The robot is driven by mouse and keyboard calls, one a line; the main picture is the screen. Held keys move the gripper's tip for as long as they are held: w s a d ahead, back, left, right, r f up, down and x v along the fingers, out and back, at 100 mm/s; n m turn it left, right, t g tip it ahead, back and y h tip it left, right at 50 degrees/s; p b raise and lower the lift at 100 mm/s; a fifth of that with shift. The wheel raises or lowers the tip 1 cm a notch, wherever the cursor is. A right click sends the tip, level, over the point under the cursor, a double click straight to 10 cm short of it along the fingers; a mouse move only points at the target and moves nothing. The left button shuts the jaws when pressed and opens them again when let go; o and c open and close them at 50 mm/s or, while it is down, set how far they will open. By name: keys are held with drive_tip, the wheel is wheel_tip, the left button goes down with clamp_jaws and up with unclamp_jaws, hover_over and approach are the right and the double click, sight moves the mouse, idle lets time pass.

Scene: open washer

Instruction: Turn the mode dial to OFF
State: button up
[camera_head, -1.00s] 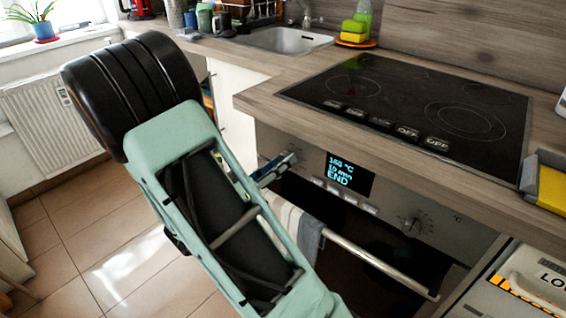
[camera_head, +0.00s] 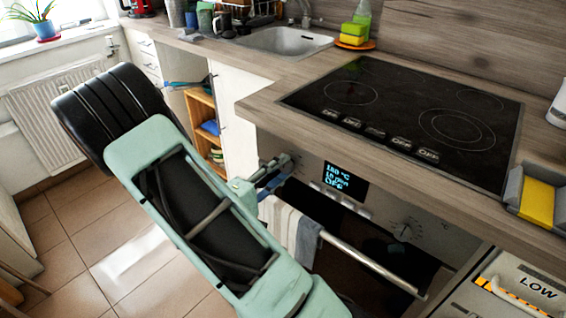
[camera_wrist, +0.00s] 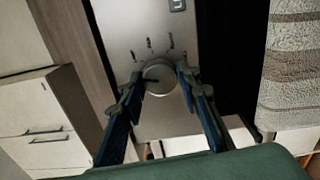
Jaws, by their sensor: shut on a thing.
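The mode dial (camera_wrist: 159,79) is a round silver knob on the oven's metal panel, with small marks around it in the wrist view. My gripper (camera_wrist: 160,77) has its two blue fingers on either side of the dial, shut on it. In the head view my gripper (camera_head: 274,172) is at the left end of the oven panel, and the dial is mostly hidden by the fingers.
A second knob (camera_head: 403,232) is at the panel's right. A striped towel (camera_head: 285,222) hangs on the oven handle (camera_head: 375,265), close below my gripper; it also shows in the wrist view (camera_wrist: 292,70). The hob (camera_head: 410,120) and worktop edge are above.

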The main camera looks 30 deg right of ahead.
drive_tip(key=shift+r+n+p, duration=0.2)
drive_tip(key=shift+n+p, duration=0.45)
drive_tip(key=shift+n, duration=0.55)
drive_tip(key=o, duration=1.1)
drive_tip(key=shift+f+b, duration=0.2)
drive_tip(key=shift+b, duration=0.1)
drive_tip(key=shift+a, duration=0.1)
drive_tip(key=shift+b+v, duration=0.3)
drive_tip(key=shift+v, duration=2.6)
drive_tip(key=shift+a, duration=0.1)
